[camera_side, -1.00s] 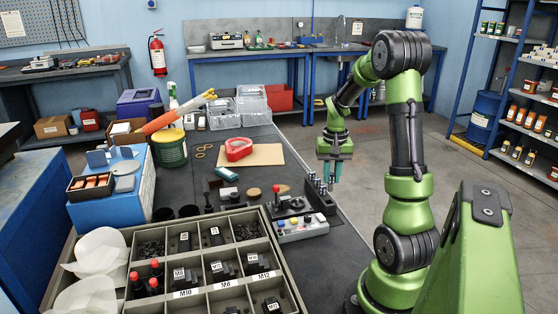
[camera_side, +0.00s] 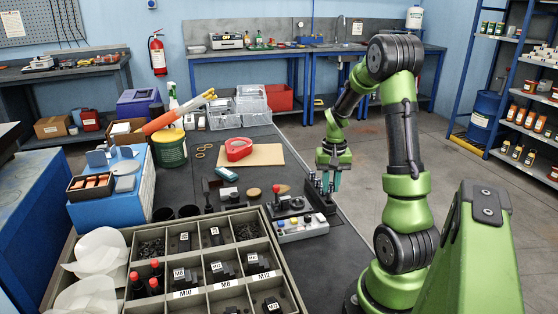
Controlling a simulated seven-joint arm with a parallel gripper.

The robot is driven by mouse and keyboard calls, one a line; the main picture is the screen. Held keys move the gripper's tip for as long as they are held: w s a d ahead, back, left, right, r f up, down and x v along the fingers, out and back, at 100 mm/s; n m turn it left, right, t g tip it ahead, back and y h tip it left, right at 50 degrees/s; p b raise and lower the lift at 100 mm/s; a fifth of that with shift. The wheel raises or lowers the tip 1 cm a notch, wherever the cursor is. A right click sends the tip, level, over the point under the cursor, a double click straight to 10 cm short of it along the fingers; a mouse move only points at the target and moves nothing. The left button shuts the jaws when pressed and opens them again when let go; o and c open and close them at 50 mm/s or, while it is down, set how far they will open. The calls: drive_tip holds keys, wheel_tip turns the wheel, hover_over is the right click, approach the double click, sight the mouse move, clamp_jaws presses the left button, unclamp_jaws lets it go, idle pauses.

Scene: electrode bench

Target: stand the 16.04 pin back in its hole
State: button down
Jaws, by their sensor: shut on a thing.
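My gripper (camera_side: 329,184) points down at the right edge of the bench, with its teal fingers low over the dark pin block (camera_side: 321,201). It is shut on a thin pin, taken to be the 16.04 pin, which is too small and too hidden by the fingers to make out clearly. Several small metal pins (camera_side: 313,181) stand in the block close to the left of the fingers. The 16.04 marking cannot be read, and the hole is hidden. I cannot tell whether the pin's lower end touches the block.
A dark fixture with a red knob (camera_side: 281,189) stands left of the block. A grey control box (camera_side: 301,228) is in front of it. A compartment tray (camera_side: 278,258) fills the front. A tan board (camera_side: 263,157) with a red tape dispenser (camera_side: 238,149) lies behind.

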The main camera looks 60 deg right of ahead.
drive_tip(key=shift+f, duration=1.85)
idle(0.6)
drive_tip(key=c, duration=0.9)
unclamp_jaws()
wheel_tip(320, 180, up, 17)
drive_tip(key=shift+r, duration=2.45)
